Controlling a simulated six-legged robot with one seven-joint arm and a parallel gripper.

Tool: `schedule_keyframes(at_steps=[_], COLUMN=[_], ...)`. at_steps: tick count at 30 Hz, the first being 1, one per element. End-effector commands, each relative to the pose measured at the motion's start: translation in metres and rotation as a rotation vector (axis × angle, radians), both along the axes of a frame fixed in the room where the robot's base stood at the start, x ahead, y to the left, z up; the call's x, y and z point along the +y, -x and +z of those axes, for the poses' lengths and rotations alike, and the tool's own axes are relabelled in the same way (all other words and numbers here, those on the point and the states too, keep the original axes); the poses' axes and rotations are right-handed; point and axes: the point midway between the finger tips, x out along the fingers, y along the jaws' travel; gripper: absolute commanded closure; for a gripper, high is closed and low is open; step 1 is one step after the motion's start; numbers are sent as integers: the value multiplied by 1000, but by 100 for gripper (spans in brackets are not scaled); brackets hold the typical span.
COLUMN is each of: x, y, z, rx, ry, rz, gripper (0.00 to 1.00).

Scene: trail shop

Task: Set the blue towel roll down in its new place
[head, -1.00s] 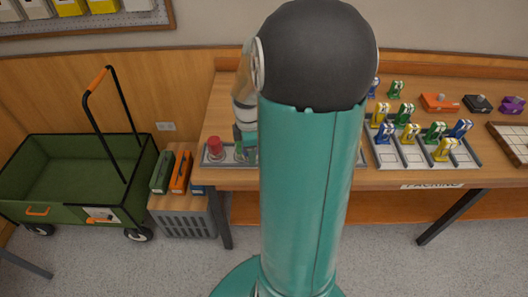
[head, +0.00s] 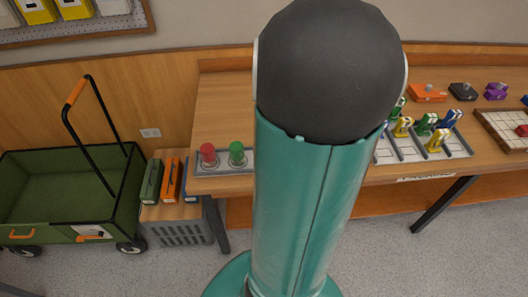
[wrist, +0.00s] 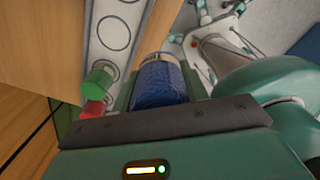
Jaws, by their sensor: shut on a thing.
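The blue towel roll (wrist: 160,82) shows in the wrist view, with a pale band at its far end. My gripper (wrist: 162,72) is shut on it, with a finger at each side. The roll is beside the grey strip with ringed round spots (wrist: 112,35); I cannot tell its height over the bench. A green roll (wrist: 98,83) and a red roll (wrist: 92,109) stand on the strip's near end. The head view shows the red roll (head: 208,155), the green roll (head: 237,153) and the strip's left end (head: 222,169); my arm hides the rest, the gripper and the blue roll.
The wooden bench (head: 222,105) has bare top behind the strip. A divided tray (head: 457,147) of coloured upright items stands right of my arm. A grey crate (head: 180,233) with cases on top and a green wagon (head: 60,190) stand on the floor at left.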

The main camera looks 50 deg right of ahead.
Motion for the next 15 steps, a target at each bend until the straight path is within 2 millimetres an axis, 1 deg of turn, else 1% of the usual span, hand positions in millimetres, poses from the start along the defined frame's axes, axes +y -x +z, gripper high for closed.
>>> schedule_keyframes(at_steps=[3, 8, 15], x=[-11, -26, -41], y=[-17, -41, -65], z=[-10, -21, -56], rx=[-2, -2, 0], ry=[-4, -4, -4], rz=[2, 2, 2], gripper=[81, 81, 81])
